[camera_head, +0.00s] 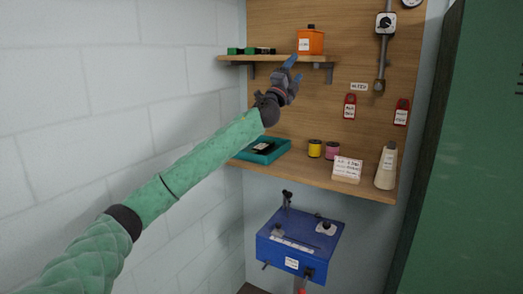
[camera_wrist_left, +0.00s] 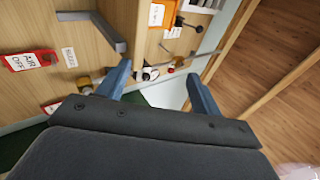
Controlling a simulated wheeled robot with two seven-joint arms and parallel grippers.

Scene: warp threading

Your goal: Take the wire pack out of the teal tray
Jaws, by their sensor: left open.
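The teal tray (camera_head: 277,147) sits on the lower wooden shelf at its left end. A small dark pack with a pale label (camera_head: 262,146) lies in it; it looks like the wire pack, partly cut off from view by my arm. My left gripper (camera_head: 294,71) is raised above the tray, close under the upper shelf and in front of the board. In the left wrist view its two blue fingers (camera_wrist_left: 158,85) are spread apart with nothing between them. My right gripper is not in view.
The upper shelf (camera_head: 285,59) holds an orange pot (camera_head: 311,41) and green boxes. Yellow (camera_head: 315,148) and pink (camera_head: 332,150) spools, a sign card (camera_head: 347,168) and a pale bottle (camera_head: 387,167) stand on the lower shelf (camera_head: 300,173). A blue box (camera_head: 299,246) is below; a green cabinet (camera_head: 470,150) is right.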

